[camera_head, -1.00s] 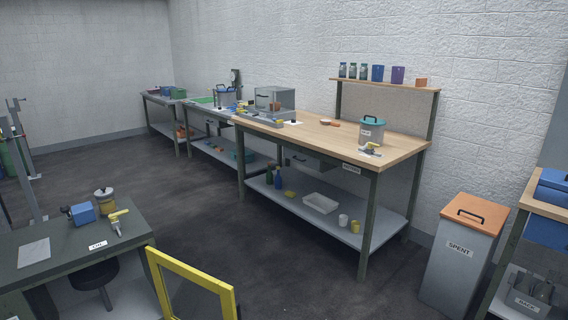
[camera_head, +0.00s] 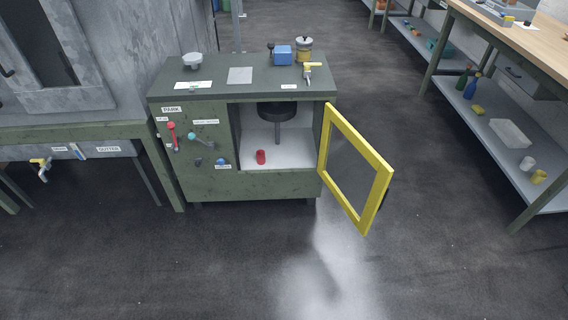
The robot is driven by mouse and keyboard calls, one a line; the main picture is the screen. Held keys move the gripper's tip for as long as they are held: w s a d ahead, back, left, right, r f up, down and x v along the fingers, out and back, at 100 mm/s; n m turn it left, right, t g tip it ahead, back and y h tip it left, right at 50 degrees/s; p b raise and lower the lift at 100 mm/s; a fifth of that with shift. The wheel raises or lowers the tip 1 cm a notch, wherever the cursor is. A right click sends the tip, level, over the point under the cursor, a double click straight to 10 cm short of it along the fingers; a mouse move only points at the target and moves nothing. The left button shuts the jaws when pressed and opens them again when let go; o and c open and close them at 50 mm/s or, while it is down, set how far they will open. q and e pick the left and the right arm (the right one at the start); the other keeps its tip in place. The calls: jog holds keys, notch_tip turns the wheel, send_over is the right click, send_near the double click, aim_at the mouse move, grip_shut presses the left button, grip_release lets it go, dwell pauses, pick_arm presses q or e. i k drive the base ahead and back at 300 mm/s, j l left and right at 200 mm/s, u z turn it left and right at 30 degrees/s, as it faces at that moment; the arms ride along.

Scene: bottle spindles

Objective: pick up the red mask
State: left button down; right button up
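A small red cylinder-like piece (camera_head: 260,157), the likeliest red mask in view, stands on the pale floor of the open compartment in the green cabinet (camera_head: 205,176). A dark round disc on a stem (camera_head: 277,113) hangs or stands inside the same compartment, behind and right of the red piece. The yellow-framed door (camera_head: 378,186) of the cabinet is swung open to the right. Neither of my grippers is in view.
On the cabinet top are a blue box (camera_head: 282,55), a lidded jar (camera_head: 304,48), a yellow-handled tool (camera_head: 308,73) and a white knob (camera_head: 192,60). A red lever (camera_head: 171,133) is on its front. A wooden workbench (camera_head: 525,37) stands at right. The floor before the cabinet is clear.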

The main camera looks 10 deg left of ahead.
aim_at(260, 154)
jog(key=i+l+u, duration=0.2)
jog(key=u, duration=0.15)
jog(key=i+l+u, duration=0.15)
jog(key=l+u, duration=0.2)
jog(key=i+l+u, duration=0.1)
jog(key=l+u, duration=0.95)
jog(key=l, duration=0.15)
jog(key=l+u, duration=0.1)
jog(key=l, duration=1)
jog(key=k+l, duration=0.15)
jog(key=l, duration=0.95)
jog(key=l+z, duration=0.1)
jog(key=l, duration=0.15)
